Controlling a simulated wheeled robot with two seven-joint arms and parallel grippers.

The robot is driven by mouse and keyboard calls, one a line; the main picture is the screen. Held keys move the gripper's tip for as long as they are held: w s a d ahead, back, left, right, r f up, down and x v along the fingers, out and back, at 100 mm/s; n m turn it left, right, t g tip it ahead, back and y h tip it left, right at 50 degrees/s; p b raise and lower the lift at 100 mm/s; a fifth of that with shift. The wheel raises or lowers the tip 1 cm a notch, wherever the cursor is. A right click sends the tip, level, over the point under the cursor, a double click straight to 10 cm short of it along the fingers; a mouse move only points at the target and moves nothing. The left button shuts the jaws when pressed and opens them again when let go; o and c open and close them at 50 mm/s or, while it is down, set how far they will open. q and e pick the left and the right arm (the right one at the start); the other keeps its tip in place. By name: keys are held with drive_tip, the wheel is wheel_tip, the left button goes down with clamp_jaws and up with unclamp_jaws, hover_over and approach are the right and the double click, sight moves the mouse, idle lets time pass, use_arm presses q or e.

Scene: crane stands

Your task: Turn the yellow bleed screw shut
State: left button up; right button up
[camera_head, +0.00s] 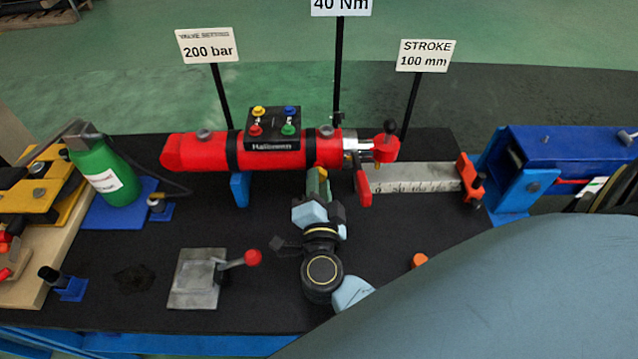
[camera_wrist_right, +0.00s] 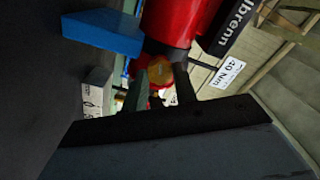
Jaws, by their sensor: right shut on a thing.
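The yellow bleed screw (camera_wrist_right: 158,68) shows in the right wrist view between my two fingertips, beside the red cylinder (camera_wrist_right: 180,22). In the head view my right gripper (camera_head: 319,176) reaches up to the near side of the red cylinder (camera_head: 200,152), right of its middle. The right gripper (camera_wrist_right: 160,85) is shut on the screw; the fingers hide part of it. In the head view the screw is mostly hidden by the gripper, and its turn angle cannot be told. My left gripper is not in view.
A black box (camera_head: 273,128) with coloured knobs sits on the cylinder. A red lever (camera_head: 363,187) hangs close right of my gripper. A green bottle (camera_head: 105,170) stands left. A metal plate with a red-knobbed lever (camera_head: 196,279) lies in front. Sign posts stand behind.

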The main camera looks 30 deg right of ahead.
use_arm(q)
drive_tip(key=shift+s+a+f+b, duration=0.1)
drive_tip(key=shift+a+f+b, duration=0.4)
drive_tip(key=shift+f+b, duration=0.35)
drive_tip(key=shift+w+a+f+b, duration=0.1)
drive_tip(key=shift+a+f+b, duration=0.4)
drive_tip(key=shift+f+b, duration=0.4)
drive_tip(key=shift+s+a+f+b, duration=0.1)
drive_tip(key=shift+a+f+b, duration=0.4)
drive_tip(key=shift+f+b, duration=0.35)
use_arm(e)
drive_tip(key=shift+m, duration=10.6)
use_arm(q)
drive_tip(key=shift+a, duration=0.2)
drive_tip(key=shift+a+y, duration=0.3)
use_arm(e)
drive_tip(key=shift+m, duration=0.3)
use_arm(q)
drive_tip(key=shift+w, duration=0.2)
